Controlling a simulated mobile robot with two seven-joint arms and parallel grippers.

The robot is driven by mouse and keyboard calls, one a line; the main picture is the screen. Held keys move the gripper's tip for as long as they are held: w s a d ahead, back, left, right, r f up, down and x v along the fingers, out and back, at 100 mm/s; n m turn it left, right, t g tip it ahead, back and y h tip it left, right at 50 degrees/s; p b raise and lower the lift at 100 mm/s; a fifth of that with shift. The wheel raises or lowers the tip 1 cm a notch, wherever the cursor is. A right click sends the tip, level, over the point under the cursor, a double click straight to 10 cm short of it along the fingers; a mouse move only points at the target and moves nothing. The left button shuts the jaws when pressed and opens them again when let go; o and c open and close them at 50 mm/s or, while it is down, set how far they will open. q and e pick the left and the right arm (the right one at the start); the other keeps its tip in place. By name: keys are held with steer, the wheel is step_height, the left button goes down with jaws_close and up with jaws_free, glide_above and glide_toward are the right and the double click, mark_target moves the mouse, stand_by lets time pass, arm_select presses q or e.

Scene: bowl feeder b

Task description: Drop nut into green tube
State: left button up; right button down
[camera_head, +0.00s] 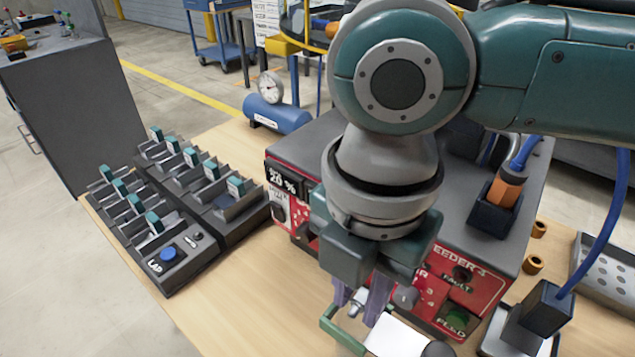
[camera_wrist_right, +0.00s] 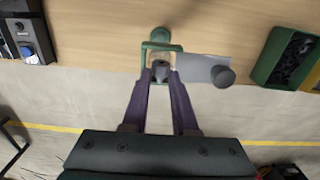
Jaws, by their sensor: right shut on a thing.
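My right gripper (camera_head: 363,303) points down at the front of the table, its purple fingers shut on a small grey metal piece, the nut (camera_head: 356,304). The nut also shows between the fingertips in the right wrist view (camera_wrist_right: 161,72). A green square rim (camera_head: 343,334), apparently the green tube's mouth, is at the fingertips; it also shows in the right wrist view (camera_wrist_right: 162,47). The nut appears over or just beside this rim; I cannot tell its exact height. The tube's lower part is hidden. My left gripper is not in view.
A white plate (camera_head: 397,338) with a dark knob adjoins the green rim. The red-fronted feeder (camera_head: 455,290) stands close behind my gripper. A grey rack (camera_head: 185,210) is at left. A green tray (camera_wrist_right: 285,58) lies at right in the wrist view.

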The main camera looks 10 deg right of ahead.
stand_by(0.4)
steer(key=c, duration=0.6)
jaws_free()
steer(key=shift+r, duration=0.1)
step_height(320, 180, up, 10)
steer(key=shift+p, duration=0.3)
